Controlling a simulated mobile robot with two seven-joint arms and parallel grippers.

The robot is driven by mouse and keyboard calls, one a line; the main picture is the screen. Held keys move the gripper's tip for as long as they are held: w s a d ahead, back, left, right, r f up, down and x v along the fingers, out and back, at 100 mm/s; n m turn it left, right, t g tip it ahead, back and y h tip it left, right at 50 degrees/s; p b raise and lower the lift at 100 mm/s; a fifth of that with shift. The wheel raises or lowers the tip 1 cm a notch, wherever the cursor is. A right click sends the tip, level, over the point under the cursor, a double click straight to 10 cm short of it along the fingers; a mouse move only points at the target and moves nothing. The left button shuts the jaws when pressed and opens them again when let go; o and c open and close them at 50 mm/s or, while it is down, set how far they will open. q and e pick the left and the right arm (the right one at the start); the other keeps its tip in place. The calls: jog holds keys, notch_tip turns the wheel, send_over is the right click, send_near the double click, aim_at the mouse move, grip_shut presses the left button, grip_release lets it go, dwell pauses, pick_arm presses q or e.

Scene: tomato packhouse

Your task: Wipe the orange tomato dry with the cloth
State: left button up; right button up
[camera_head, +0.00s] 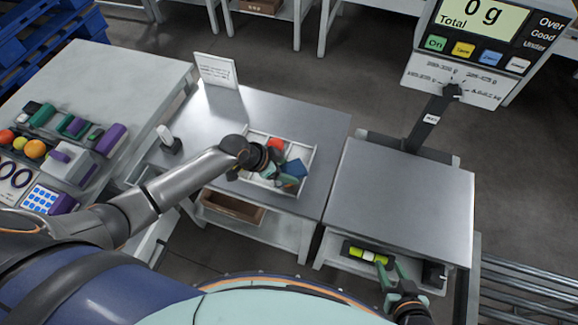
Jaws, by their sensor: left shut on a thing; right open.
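The orange tomato (35,149) sits at the left edge of the view on the left bench, beside a yellow one (19,143) and a red one (6,136). My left gripper (276,174) is low over a white tray (310,160) on the middle table. It is shut, apparently on the dark blue cloth (293,168), though its fingers and the arm partly hide the contact. A red round thing (276,144) lies in the tray just behind the gripper. My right gripper (388,272) is open in front of the right table, close to a yellow-green item (365,254).
A white sign (216,70) stands at the middle table's back corner. The right steel table (400,200) has a clear top, with a scale display (480,40) reading 0 g behind it. Green and purple items (75,127) crowd the left bench. A brown box (233,207) sits below the middle table.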

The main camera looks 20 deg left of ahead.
pick_arm(q)
jog(key=shift+s+a+f, duration=0.2)
jog(key=shift+s+a, duration=0.3)
jog(key=shift+s, duration=0.15)
jog(key=shift+d+f, duration=0.1)
jog(key=shift+w+d, duration=0.85)
jog(key=shift+w, duration=0.05)
jog(key=shift+w+r+p, duration=0.2)
jog(key=shift+r+p, duration=0.8)
jog(key=shift+r, duration=2.75)
jog(key=shift+d, duration=0.1)
